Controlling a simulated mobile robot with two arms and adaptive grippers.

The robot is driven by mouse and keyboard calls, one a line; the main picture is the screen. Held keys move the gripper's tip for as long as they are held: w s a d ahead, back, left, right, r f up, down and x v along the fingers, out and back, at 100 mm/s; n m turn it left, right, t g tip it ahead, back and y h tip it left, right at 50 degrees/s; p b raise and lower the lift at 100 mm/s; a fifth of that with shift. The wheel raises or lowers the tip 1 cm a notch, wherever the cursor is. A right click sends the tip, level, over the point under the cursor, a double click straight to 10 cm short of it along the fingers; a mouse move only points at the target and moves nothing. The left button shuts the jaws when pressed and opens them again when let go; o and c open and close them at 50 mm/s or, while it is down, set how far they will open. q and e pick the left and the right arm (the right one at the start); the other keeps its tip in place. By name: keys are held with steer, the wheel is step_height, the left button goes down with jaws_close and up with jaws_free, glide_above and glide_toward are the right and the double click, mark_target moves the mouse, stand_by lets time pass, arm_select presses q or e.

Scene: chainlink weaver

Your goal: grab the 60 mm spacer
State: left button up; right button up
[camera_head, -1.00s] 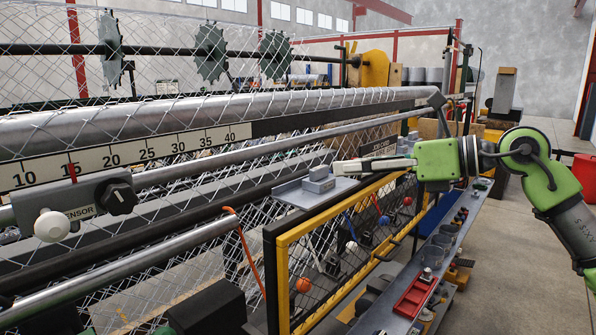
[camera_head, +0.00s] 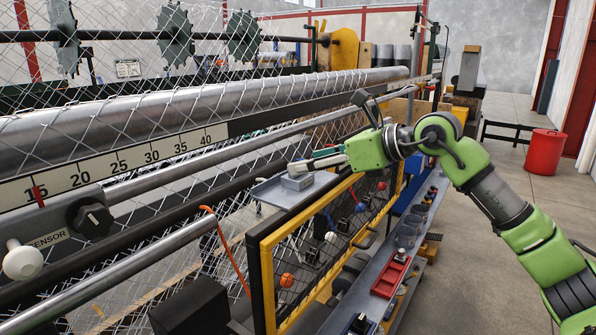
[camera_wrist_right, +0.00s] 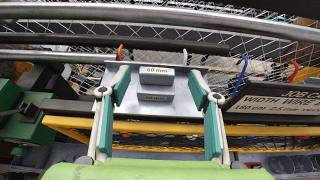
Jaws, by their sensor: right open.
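The 60 mm spacer (camera_wrist_right: 157,72) is a grey block with a "60 mm" label, standing on a small grey shelf (camera_wrist_right: 180,57). A second labelled grey block (camera_wrist_right: 154,98) is just in front of it, nearer my gripper. In the head view the grey blocks (camera_head: 297,182) show on the shelf (camera_head: 268,192) at the end of the yellow-framed panel, and I cannot tell them apart there. My right gripper (camera_wrist_right: 159,84) is open, its fingers on either side of the blocks with gaps to both. In the head view its fingers (camera_head: 312,162) are above the blocks. My left gripper is not in view.
A yellow-framed mesh panel (camera_head: 263,270) runs beside the shelf. Chain-link mesh and a steel roller (camera_head: 190,112) lie behind it. A bench with a red tray (camera_head: 390,277) is below my right arm. A red bin (camera_head: 544,152) stands on open floor at right.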

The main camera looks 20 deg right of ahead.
steer(key=p+x, duration=0.1)
steer(key=x, duration=0.2)
steer(key=shift+a+p, duration=0.35)
steer(key=shift+p, duration=0.05)
steer(key=shift+w+a+f, duration=0.1)
steer(key=shift+w+f, duration=0.1)
steer(key=shift+w, duration=0.1)
steer(key=shift+s, duration=0.1)
steer(key=c, duration=0.4)
steer(key=shift+r, duration=0.1)
steer(key=c, duration=1)
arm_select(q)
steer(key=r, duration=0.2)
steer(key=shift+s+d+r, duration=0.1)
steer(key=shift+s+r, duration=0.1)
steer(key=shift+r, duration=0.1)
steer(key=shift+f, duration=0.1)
arm_select(e)
steer(key=shift+r, duration=0.1)
